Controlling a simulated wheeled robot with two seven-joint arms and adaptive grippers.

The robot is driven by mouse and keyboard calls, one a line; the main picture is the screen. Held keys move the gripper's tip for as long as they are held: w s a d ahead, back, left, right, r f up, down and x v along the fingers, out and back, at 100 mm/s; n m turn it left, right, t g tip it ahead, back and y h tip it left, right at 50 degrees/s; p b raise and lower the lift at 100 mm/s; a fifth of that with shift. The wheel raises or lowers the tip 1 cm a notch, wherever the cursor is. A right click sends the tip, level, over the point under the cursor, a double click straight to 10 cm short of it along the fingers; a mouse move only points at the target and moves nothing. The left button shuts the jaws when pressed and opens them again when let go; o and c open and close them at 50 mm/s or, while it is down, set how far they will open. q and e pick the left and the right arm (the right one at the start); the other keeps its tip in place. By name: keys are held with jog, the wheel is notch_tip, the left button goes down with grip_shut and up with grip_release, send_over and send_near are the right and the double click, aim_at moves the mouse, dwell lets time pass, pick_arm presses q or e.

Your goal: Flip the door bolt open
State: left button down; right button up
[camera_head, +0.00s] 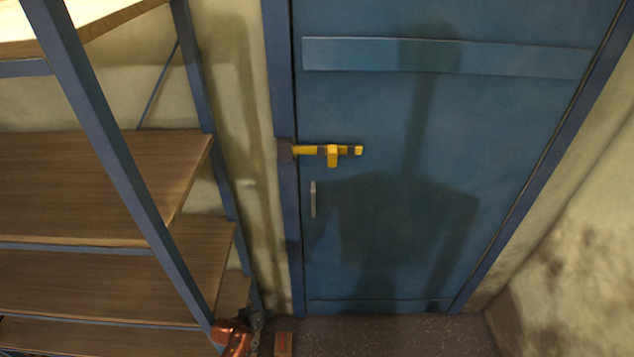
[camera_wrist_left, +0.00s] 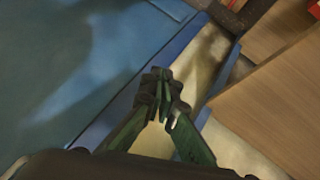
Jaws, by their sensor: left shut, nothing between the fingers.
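The yellow door bolt (camera_head: 332,151) sits across the left edge of the blue door (camera_head: 400,120), with its bar lying horizontal and its left end at the door frame. A short yellow tab hangs down from its middle. My left gripper (camera_head: 258,320) is low at the bottom of the head view, beside the shelf and well below the bolt. In the left wrist view its fingers (camera_wrist_left: 160,78) are shut with nothing between them, in front of the door frame and wall. The bolt is not recognisable in the wrist view. My right gripper is not in view.
A grey handle (camera_head: 313,199) is on the door below the bolt. A blue-framed shelf with wooden boards (camera_head: 100,180) fills the left side, close to my left arm. A small brown and red object (camera_head: 284,343) is on the floor. The space before the door looks clear.

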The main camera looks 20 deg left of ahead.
pick_arm(q)
jog(key=w+d+r+n+t+h+p, duration=0.1)
jog(key=w+r, duration=0.6)
jog(key=r, duration=1)
jog(key=w+d+r+n+t+h+p, duration=0.2)
jog(key=w+r, duration=0.5)
jog(key=r, duration=1)
jog(key=w+d+r+n+t+h+p, duration=0.2)
jog(key=w+r, duration=0.5)
jog(key=r, duration=1.1)
jog(key=d+n+t+h, duration=0.1)
jog(key=n+t, duration=0.1)
jog(key=shift+w+t+h, duration=0.3)
jog(key=shift+w+h, duration=0.05)
jog(key=shift+h, duration=0.05)
jog(key=shift+d+f+p, duration=0.1)
jog(key=shift+p, duration=0.2)
jog(key=p+x, duration=0.2)
jog(key=x, duration=0.8)
